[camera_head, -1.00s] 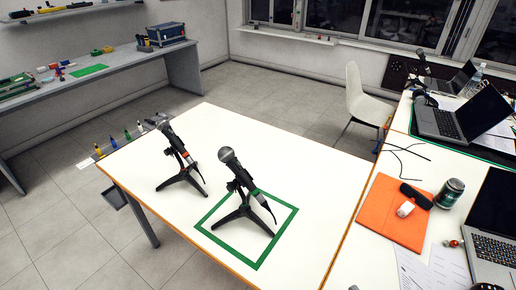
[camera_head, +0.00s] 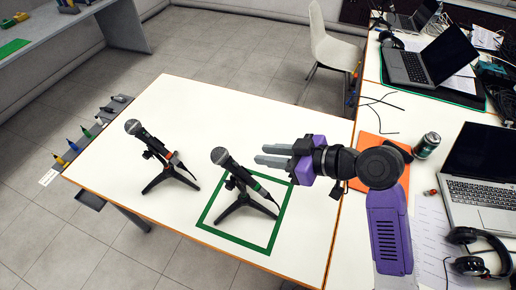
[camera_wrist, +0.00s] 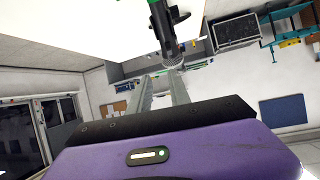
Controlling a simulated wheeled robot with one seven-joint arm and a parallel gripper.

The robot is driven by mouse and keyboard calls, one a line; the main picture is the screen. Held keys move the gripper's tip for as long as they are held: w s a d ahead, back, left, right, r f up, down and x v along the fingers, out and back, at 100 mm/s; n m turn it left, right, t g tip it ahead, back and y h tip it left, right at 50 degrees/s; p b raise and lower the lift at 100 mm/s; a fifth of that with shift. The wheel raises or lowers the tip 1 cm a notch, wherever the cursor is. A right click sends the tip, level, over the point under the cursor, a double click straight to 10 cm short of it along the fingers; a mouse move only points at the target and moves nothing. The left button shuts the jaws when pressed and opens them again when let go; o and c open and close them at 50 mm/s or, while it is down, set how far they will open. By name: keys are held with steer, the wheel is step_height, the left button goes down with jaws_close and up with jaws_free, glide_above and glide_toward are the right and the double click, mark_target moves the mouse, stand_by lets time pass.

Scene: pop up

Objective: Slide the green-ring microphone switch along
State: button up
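The green-ring microphone (camera_head: 238,170) rests tilted on a black tripod stand (camera_head: 243,204) inside a green square outline (camera_head: 275,228) on the white table. Its switch is too small to make out. A similar microphone with a red ring (camera_head: 152,142) stands to its left. My gripper (camera_head: 262,154) is open and empty, right of the green-ring microphone's head, fingers pointing left towards it. In the wrist view my gripper's fingers (camera_wrist: 160,76) are apart, and the microphone (camera_wrist: 164,32) appears ahead of them, its green ring (camera_wrist: 152,2) at the top edge. It looks untouched.
An orange folder (camera_head: 370,142), a can (camera_head: 427,145), laptops (camera_head: 485,172) and headphones (camera_head: 480,252) lie on the adjoining desk at right. A white chair (camera_head: 330,45) stands behind. The table's back part (camera_head: 240,105) is clear.

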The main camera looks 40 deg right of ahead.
mark_target(236, 164)
steer(key=shift+n+g+y, duration=0.3)
steer(key=shift+n+g, duration=0.3)
steer(key=shift+n, duration=0.1)
steer(key=w+a+f+b, duration=0.4)
steer(key=a+f, duration=0.1)
steer(key=shift+w+f, duration=0.1)
steer(key=shift+w, duration=0.1)
jaws_close()
